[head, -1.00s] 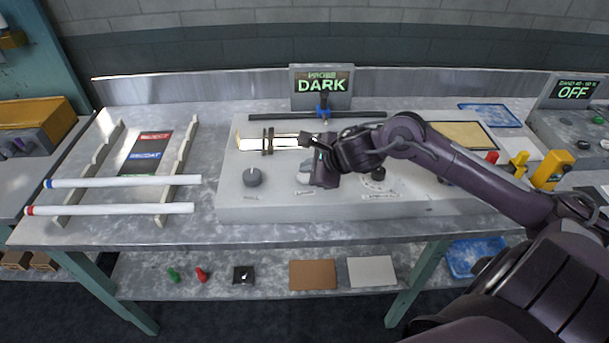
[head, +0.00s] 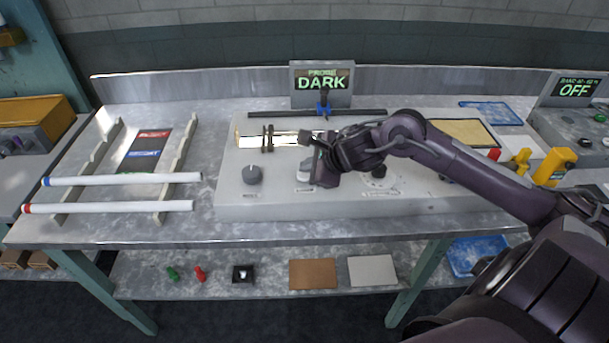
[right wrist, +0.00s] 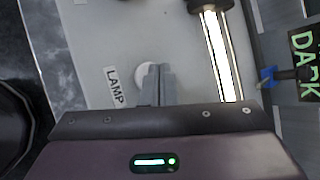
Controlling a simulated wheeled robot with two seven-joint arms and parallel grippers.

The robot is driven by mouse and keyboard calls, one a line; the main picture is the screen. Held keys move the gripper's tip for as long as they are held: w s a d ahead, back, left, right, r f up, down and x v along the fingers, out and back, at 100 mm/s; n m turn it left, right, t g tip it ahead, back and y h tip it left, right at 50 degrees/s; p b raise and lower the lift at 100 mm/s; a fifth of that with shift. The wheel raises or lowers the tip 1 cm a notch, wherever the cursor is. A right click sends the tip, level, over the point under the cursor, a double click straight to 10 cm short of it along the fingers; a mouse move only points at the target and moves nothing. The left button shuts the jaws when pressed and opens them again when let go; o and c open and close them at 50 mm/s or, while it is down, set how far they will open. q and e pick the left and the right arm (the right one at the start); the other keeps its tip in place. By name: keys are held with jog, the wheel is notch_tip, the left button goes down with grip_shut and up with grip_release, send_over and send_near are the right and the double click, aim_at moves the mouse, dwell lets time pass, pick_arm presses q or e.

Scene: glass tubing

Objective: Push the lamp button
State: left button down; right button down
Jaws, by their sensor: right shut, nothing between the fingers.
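The lamp button is a round white knob (right wrist: 146,76) beside a LAMP label (right wrist: 115,87) in the right wrist view. In the head view the white button (head: 303,170) shows at the left edge of my right gripper (head: 311,181). My right gripper's fingers are shut and empty; in the right wrist view the fingertips (right wrist: 157,72) overlap the button's edge. Whether they touch it I cannot tell. A bright glass tube (head: 285,140) lies behind the button on the grey console (head: 235,205). The display (head: 321,82) reads DARK. My left gripper is not in view.
A dark knob (head: 252,175) stands left of the button. A dark rod (head: 270,114) with a blue clamp (head: 323,108) runs behind the tube. Two white tubes (head: 120,179) lie on a rack at left. Yellow holders (head: 553,170) stand at right.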

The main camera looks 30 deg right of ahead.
aim_at(308, 176)
jog(key=shift+f+b, duration=0.4)
jog(key=shift+b, duration=0.05)
dwell(0.6)
jog(key=shift+r, duration=0.2)
jog(key=shift+r+p, duration=0.3)
jog(key=shift+r, duration=0.25)
jog(key=shift+r+p, duration=1.6)
jog(key=shift+r, duration=1.4)
